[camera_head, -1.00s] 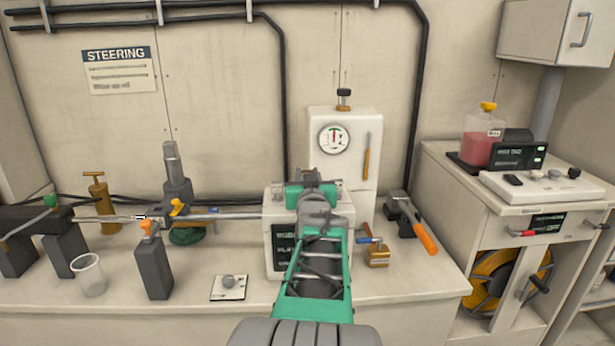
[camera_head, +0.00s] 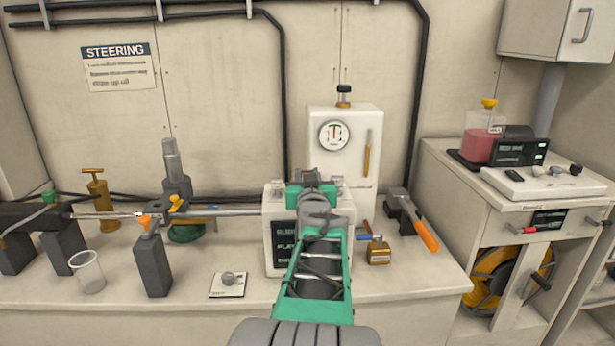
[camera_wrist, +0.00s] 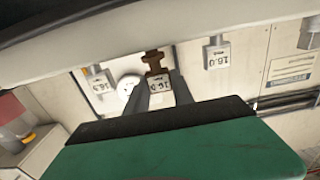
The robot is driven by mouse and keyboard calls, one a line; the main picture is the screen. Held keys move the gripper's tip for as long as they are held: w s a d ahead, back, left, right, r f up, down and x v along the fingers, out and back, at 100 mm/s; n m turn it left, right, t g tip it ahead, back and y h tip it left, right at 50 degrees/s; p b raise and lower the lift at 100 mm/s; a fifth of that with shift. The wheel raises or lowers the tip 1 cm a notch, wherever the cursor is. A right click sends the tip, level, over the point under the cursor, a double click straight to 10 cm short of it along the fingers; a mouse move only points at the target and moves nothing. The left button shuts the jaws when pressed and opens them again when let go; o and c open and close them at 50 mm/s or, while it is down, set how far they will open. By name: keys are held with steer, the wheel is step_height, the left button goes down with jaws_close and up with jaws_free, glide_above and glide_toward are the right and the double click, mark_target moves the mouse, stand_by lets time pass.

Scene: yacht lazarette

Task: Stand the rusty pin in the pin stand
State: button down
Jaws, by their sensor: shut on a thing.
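The rusty pin (camera_wrist: 153,62) shows in the wrist view as a brown piece beyond a white tag marked with a number. My gripper (camera_wrist: 160,90) is shut on it, with a grey finger on each side of the tag. In the head view my gripper is above a white box with a dark plaque (camera_head: 284,243), which looks like the pin stand. White tagged pieces show on both sides, one left (camera_head: 278,186) and one right (camera_head: 336,183) in the head view. My arm hides the pin in the head view. I cannot tell whether its lower end is inside a hole.
A white gauge unit (camera_head: 357,150) stands close behind the box. A brass padlock (camera_head: 378,253) and an orange-handled tool (camera_head: 425,236) lie to the right. The front bench edge is partly clear.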

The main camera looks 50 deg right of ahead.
steer(key=shift+f+b, duration=0.6)
steer(key=shift+b, duration=0.05)
steer(key=c, duration=1)
jaws_free()
steer(key=shift+s, duration=0.1)
steer(key=v, duration=0.7)
steer(key=shift+s+a, duration=0.2)
steer(key=shift+a, duration=0.1)
